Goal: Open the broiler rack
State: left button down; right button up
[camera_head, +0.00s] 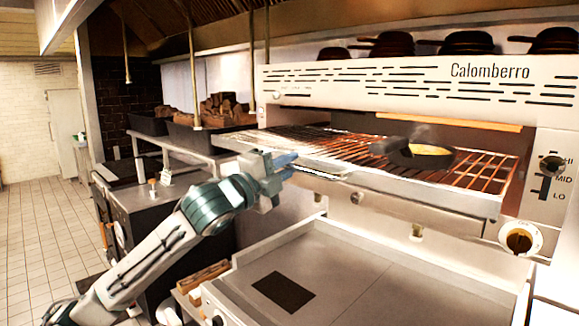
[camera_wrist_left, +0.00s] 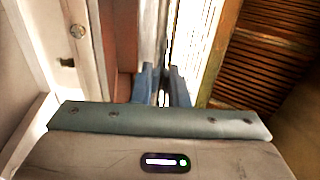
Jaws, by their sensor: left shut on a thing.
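The broiler rack (camera_head: 440,189) is a wire grate in a metal frame under the hood marked Calomberro, and it sticks out toward me. A dark pan (camera_head: 424,155) with something yellow in it rests on the grate. My left gripper (camera_head: 290,165) is at the rack's front left, shut on what looks like the rack's front bar or handle (camera_head: 325,172). In the left wrist view the blue fingers (camera_wrist_left: 161,88) close around a narrow pale edge, and the exact contact is hard to see. My right gripper is not in view.
A flat griddle (camera_head: 345,275) lies below the rack. Knobs (camera_head: 520,240) and a HI, MID, LO lever (camera_head: 552,163) are on the right panel. Several dark pans (camera_head: 466,43) stand on top. Bins of wood (camera_head: 222,110) are behind left. Tiled floor (camera_head: 40,240) is clear at left.

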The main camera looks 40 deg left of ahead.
pick_arm(q)
jog(key=shift+s+r, duration=0.15)
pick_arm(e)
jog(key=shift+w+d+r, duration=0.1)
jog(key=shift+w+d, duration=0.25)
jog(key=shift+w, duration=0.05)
pick_arm(q)
jog(key=c, duration=1.5)
grip_release()
jog(key=shift+o, duration=0.2)
jog(key=shift+s, duration=0.1)
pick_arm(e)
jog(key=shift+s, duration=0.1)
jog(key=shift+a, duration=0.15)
